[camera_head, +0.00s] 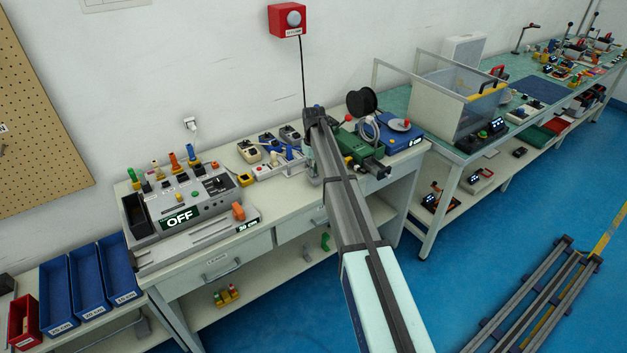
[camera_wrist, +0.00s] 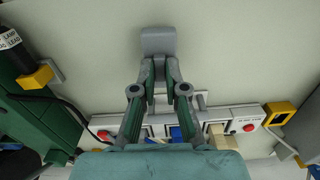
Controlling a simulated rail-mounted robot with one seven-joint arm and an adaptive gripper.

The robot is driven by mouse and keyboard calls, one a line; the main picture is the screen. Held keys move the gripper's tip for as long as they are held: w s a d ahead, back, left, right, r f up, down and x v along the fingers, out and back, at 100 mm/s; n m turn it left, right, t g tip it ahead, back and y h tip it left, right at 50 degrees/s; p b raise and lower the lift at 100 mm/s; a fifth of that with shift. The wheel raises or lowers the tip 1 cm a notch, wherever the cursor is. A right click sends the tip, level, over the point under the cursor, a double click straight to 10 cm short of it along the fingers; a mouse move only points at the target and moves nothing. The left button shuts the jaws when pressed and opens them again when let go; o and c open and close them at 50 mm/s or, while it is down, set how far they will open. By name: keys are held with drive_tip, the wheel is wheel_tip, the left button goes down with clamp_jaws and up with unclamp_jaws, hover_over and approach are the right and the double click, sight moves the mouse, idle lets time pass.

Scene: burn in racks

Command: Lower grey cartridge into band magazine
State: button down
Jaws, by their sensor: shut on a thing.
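My gripper (camera_wrist: 159,68) is shut on a grey cartridge (camera_wrist: 158,41) in the wrist view. The cartridge is a small rounded grey block, held at the fingertips over a pale bench surface. I cannot tell how high it is above the bench. In the head view my arm hides the gripper and the cartridge. I cannot pick out the band magazine with certainty in either view; part of the bench is hidden behind my arm and fingers.
A white strip (camera_wrist: 228,126) with a red button lies behind my fingers, beside a yellow square frame (camera_wrist: 280,112). A green machine (camera_wrist: 38,120) and a black cylinder in a yellow holder (camera_wrist: 38,78) stand left. A grey OFF console (camera_head: 196,205) stands on the bench left of my arm.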

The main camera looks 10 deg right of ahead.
drive_tip(key=shift+r+p, duration=0.75)
drive_tip(key=shift+r, duration=0.95)
